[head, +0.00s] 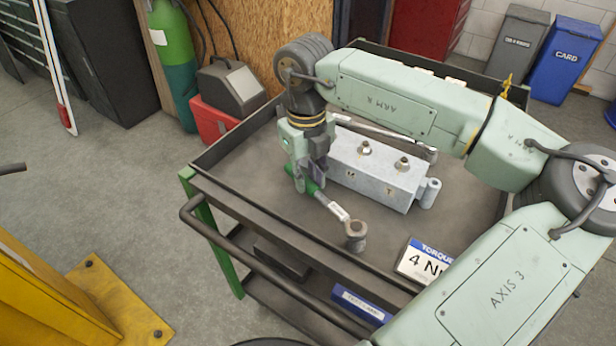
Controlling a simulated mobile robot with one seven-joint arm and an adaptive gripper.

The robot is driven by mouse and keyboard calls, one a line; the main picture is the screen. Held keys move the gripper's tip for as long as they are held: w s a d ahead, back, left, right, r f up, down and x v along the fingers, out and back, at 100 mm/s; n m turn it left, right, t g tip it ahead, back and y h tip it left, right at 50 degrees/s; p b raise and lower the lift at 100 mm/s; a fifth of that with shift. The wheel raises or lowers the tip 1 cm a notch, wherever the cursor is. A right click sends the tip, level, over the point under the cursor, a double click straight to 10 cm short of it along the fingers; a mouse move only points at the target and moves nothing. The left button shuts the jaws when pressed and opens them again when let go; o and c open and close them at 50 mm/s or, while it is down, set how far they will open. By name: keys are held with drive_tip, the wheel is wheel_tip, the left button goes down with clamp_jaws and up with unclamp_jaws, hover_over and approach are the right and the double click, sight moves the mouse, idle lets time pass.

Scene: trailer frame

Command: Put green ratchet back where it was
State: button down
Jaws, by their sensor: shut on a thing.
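A ratchet with a green handle (313,190) and a metal shaft and head (355,236) lies at a slant low over the cart's top tray, near its front left. My gripper (309,184) points down and is shut on the green handle. The fingers partly hide the handle. I cannot tell whether the ratchet touches the tray. Its head end points toward the front right. A grey metal block (375,172) with bolts on top stands just behind and right of the gripper. A second long metal wrench (385,133) lies behind the block.
The dark cart tray (240,160) has raised rims and a front handle bar (260,265). A torque sign (424,262) stands at the front right. A small metal cylinder (430,193) stands at the block's right end. The tray's left part is clear. A yellow base (110,300) is at lower left.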

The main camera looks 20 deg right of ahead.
drive_tip(key=shift+f, duration=0.55)
drive_tip(key=shift+f, duration=0.15)
drive_tip(key=c, duration=1.4)
unclamp_jaws()
drive_tip(key=shift+r, duration=0.3)
wheel_tip(320, 180, up, 12)
drive_tip(key=shift+a+f+b, duration=0.15)
drive_tip(key=shift+b, duration=0.6)
